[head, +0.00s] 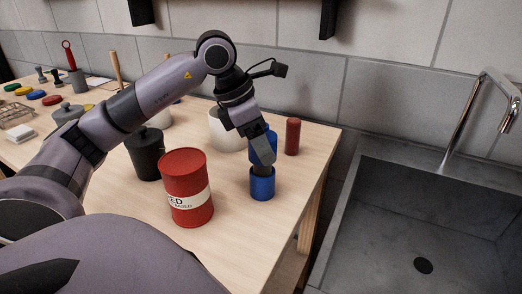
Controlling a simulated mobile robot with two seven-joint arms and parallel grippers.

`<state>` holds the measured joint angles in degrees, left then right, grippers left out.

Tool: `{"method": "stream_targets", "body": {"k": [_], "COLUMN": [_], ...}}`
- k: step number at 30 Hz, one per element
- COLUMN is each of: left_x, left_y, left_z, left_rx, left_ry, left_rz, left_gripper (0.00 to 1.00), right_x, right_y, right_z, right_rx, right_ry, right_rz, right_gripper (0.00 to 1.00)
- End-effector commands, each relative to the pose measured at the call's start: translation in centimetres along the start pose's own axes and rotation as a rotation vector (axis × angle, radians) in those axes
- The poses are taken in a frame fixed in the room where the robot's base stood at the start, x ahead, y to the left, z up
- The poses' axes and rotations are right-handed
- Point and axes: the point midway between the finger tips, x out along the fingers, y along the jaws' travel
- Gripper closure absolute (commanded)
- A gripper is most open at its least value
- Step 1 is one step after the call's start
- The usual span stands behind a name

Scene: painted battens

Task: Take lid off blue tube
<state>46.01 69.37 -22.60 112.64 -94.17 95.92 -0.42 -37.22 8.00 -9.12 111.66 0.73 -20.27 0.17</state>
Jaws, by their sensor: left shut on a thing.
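The short blue tube (262,187) stands upright near the right end of the wooden table. My left gripper (262,165) points down at its top, with its fingers close together at the top opening. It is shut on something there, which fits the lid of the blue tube. The fingers hide most of the lid, and I cannot tell whether it is still seated. Another blue thing (271,142) is partly hidden behind the gripper. My right gripper is not in view.
A red can with a white label (187,190) stands left of the tube. A black pot (146,157), a white container (226,132) and a red cylinder (292,136) stand nearby. The table's right edge is close, with a grey sink (440,190) beyond.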

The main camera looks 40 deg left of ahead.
Motion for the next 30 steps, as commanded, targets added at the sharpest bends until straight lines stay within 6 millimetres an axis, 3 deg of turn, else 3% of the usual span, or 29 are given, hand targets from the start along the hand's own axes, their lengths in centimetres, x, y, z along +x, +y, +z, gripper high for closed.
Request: {"method": "stream_targets", "body": {"k": [18, 24, 30], "left_x": [-10.8, -13.6, -15.0], "left_y": [0.0, 0.0, 0.0], "left_z": [4.5, 5.7, 6.2], "left_rx": [0.0, 0.0, -0.001], "left_ry": [-0.005, -0.002, 0.0], "left_rz": [0.001, 0.001, 0.001], "left_gripper": [0.65, 0.65, 0.65], "right_x": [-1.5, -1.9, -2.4], "right_y": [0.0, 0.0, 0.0], "right_z": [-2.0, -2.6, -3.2], "right_rx": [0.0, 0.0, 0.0], "right_ry": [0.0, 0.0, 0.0], "right_rz": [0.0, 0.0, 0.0], "right_gripper": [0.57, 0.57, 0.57]}}
